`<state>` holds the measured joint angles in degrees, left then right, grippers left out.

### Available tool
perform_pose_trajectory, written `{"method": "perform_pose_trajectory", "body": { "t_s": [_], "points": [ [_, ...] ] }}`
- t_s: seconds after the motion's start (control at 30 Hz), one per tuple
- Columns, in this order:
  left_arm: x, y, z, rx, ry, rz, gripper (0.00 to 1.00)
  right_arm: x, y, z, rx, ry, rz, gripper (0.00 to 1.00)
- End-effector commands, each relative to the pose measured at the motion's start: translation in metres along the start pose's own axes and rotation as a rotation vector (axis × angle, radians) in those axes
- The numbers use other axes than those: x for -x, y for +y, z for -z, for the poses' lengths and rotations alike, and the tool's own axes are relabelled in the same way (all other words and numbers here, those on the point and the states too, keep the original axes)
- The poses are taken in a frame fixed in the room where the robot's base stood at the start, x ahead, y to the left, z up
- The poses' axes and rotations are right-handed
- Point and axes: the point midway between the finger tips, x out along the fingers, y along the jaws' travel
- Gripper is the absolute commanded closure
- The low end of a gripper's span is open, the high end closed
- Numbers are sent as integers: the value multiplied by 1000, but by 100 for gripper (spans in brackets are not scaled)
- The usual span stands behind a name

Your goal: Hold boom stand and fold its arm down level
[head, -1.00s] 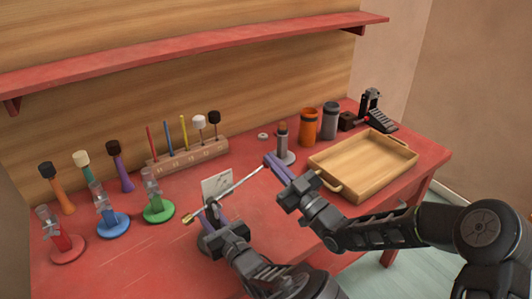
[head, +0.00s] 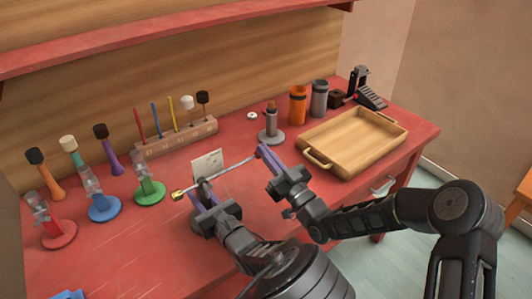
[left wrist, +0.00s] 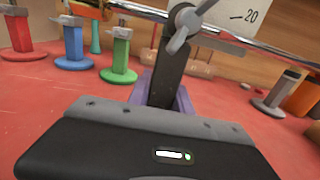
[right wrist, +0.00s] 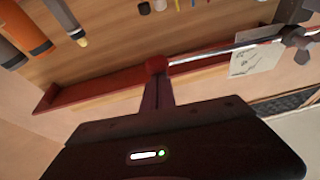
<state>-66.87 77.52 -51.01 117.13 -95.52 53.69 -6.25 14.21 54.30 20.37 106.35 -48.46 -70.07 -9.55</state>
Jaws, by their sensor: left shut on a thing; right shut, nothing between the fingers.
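The boom stand's dark post (left wrist: 172,75) is held upright between the purple fingers of my left gripper (head: 203,202). Its round base (head: 196,228) is partly hidden behind that gripper. A wing knob (left wrist: 187,22) sits at the pivot. The silver boom arm (head: 228,173) crosses the pivot, with a brass weight (head: 178,194) at its left end. In the left wrist view the arm slopes down to the right. Its red tip (right wrist: 156,64) is at the fingertips of my right gripper (head: 262,152), which is shut and empty; contact is unclear.
A white card (head: 207,164) marked 20 stands behind the stand. A grey stand (head: 272,137) is beyond my right gripper, with a wooden tray (head: 312,155) to its right. Coloured stands, including a green one (head: 149,192), are on the left. The front left table is mostly clear.

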Motion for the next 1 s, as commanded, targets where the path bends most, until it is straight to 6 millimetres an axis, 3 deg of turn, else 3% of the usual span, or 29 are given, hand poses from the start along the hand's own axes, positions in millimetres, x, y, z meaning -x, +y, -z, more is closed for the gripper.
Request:
{"method": "perform_pose_trajectory", "body": {
  "t_s": [0.17,0.43,0.7,0.83,1.0],
  "points": [
    [0,0,0,5,0,-2,100,0,0,1,-2,-12,0,100],
    [0,0,0,2,0,-1,100,-10,0,39,1,-3,-1,100],
    [0,0,0,1,0,-1,100,54,1,37,-2,-3,-3,100],
    [0,0,0,1,0,0,100,74,1,38,0,-3,-2,100],
    [0,0,0,1,0,0,100,86,0,38,-1,0,-1,100]
  ]
}}
